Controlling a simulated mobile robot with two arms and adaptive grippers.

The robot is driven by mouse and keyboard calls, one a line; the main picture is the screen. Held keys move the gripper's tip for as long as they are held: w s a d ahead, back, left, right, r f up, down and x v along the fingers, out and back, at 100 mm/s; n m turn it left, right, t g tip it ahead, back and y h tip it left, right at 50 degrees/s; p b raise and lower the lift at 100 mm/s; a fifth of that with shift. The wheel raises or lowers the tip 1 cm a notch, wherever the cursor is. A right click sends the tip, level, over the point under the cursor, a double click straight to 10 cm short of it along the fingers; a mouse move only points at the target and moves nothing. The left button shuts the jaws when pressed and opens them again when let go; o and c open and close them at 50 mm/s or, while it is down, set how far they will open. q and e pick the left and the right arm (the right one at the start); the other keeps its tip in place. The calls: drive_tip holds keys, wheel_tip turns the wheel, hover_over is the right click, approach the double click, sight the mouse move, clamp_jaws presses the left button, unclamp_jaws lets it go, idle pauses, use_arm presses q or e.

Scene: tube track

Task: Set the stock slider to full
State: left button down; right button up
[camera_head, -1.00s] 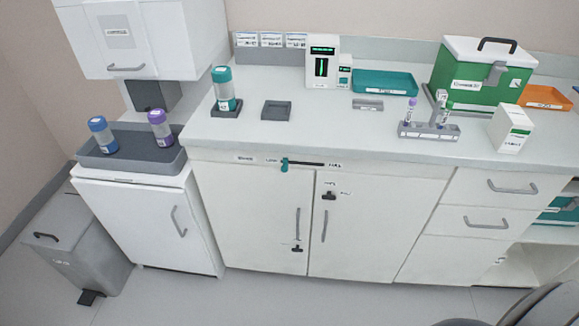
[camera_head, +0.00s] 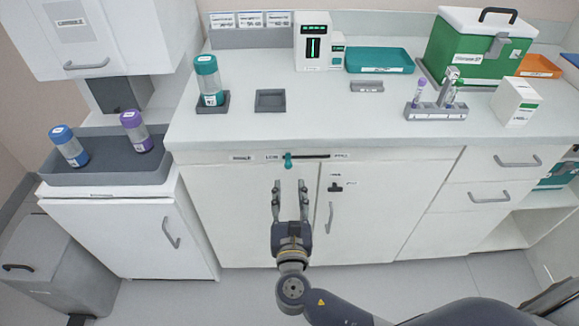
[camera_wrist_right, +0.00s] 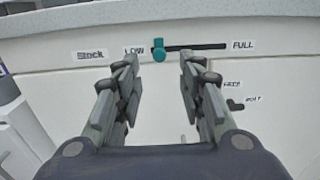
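The stock slider is a teal knob (camera_head: 288,160) on a dark horizontal slot (camera_head: 312,156) in the counter's front edge. In the right wrist view the teal knob (camera_wrist_right: 158,50) sits at the slot's left end, beside the LOW label (camera_wrist_right: 134,50). The FULL label (camera_wrist_right: 243,46) is past the slot's right end. My right gripper (camera_head: 289,185) is open and empty, just below the knob in the head view. In the right wrist view its two fingers (camera_wrist_right: 158,72) stand apart, with the knob seen between and beyond them, not touched. My left gripper is not in view.
Below the slot are cabinet doors with handles (camera_head: 329,217) and a small dark latch (camera_head: 336,187). The counter (camera_head: 230,130) above holds a teal-lidded bottle (camera_head: 208,82), a tube rack (camera_head: 436,112) and a green box (camera_head: 470,60). The space before the slot is clear.

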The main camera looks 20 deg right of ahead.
sight(288, 166)
drive_tip(key=x, duration=0.7)
drive_tip(key=shift+w, duration=0.25)
drive_tip(key=shift+w+d+f, duration=0.1)
drive_tip(key=shift+w+d, duration=0.1)
drive_tip(key=shift+w, duration=0.3)
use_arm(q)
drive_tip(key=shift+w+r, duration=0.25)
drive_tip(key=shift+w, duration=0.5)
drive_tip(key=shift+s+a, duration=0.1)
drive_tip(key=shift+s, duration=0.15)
use_arm(e)
clamp_jaws()
